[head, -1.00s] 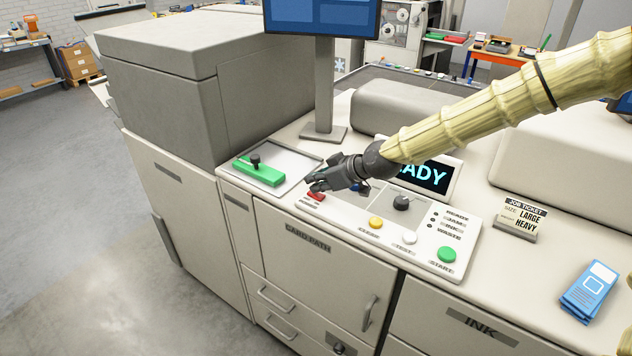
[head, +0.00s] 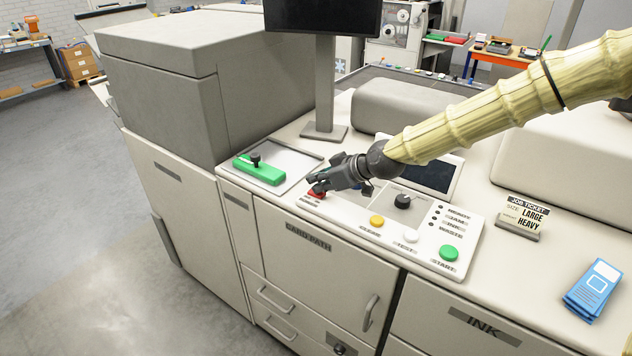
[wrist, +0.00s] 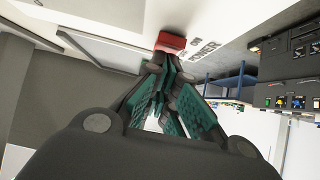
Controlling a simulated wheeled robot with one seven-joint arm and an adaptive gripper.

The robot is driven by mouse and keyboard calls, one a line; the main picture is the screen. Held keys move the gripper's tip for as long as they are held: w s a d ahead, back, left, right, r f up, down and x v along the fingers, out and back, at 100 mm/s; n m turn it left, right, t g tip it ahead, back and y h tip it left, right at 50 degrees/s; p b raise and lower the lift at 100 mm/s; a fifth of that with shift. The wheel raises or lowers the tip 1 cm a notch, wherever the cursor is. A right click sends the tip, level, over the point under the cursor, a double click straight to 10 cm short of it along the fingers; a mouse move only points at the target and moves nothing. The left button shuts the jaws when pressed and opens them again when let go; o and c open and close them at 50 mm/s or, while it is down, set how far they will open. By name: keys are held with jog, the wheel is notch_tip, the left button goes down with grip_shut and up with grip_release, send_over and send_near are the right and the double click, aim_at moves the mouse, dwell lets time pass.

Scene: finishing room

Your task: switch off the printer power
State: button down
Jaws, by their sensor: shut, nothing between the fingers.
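The printer's control panel (head: 470,214) is a white plate with a red power switch (head: 316,194) at its left end. My gripper (head: 318,188) is shut and empty, with its fingertips at the red switch and partly covering it in the head view. In the wrist view, the red switch (wrist: 171,41) lies right at the tips of my gripper (wrist: 163,62), seemingly touching. The panel display (head: 427,176) is dark, partly behind my arm. The monitor (head: 322,17) on the post is dark too.
Yellow (head: 376,221), white (head: 411,236) and green (head: 449,253) buttons and a black knob (head: 402,201) sit to the right. A job ticket stand (head: 521,218) and blue packets (head: 594,290) lie further right.

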aim_at(322, 193)
jog(key=shift+s+d+f, duration=0.1)
jog(key=shift+s+d, duration=0.15)
jog(key=shift+d, duration=0.05)
notch_tip(322, 193, up, 4)
jog(key=shift+d+p, duration=0.15)
jog(key=shift+p, duration=0.75)
jog(key=b+v, duration=0.4)
jog(key=v, duration=0.6)
jog(key=shift+s, duration=0.15)
